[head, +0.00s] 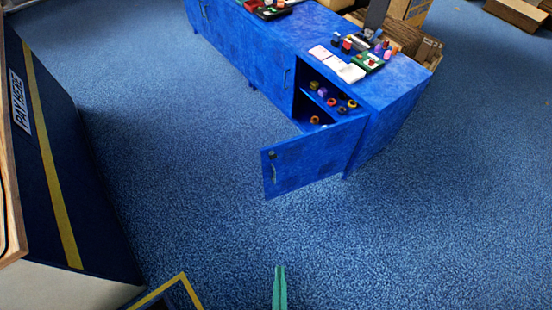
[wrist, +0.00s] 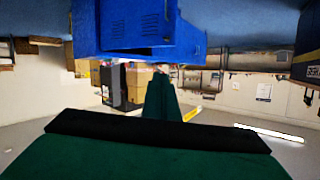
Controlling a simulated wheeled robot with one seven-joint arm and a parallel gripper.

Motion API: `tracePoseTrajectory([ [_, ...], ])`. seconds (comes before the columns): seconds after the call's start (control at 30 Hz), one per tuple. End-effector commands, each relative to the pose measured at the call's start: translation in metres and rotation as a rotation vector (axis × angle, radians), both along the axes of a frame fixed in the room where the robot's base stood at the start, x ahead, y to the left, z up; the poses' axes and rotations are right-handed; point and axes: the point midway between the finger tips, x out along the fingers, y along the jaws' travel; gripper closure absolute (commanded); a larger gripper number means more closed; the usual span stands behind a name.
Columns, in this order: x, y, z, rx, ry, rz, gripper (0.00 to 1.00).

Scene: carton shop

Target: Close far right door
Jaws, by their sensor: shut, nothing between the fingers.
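A long blue cabinet (head: 235,48) stands on the carpet in the head view. Its door at the right end (head: 313,157) is swung wide open toward me, with a small handle near its free left edge. Inside the open compartment (head: 322,100) are shelves with several small coloured rolls. My gripper (head: 280,272) is green, shut and empty. It is at the bottom of the head view, in front of and apart from the door. In the wrist view my gripper (wrist: 163,85) points toward a blue cabinet (wrist: 130,25) seen upside down.
Cards (head: 340,65), a tray of small items (head: 368,62) and bottles lie on the cabinet top. Cardboard (head: 408,40) stands behind it. A dark counter with a yellow stripe (head: 60,150) is at the left. The carpet (head: 190,150) between counter and door is clear.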

Motion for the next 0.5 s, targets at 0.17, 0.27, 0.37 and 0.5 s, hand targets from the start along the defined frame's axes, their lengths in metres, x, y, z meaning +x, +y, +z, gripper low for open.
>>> tracePoseTrajectory([
  [0.17, 0.043, -0.019, -0.07, 0.215, 0.073, -0.105, 1.0],
  [0.27, 0.07, -0.027, -0.103, 0.348, 0.11, -0.151, 1.0],
  [0.37, 0.1, -0.032, -0.132, 0.487, 0.144, -0.184, 1.0],
  [0.5, 0.148, -0.035, -0.16, 0.687, 0.183, -0.207, 1.0],
])
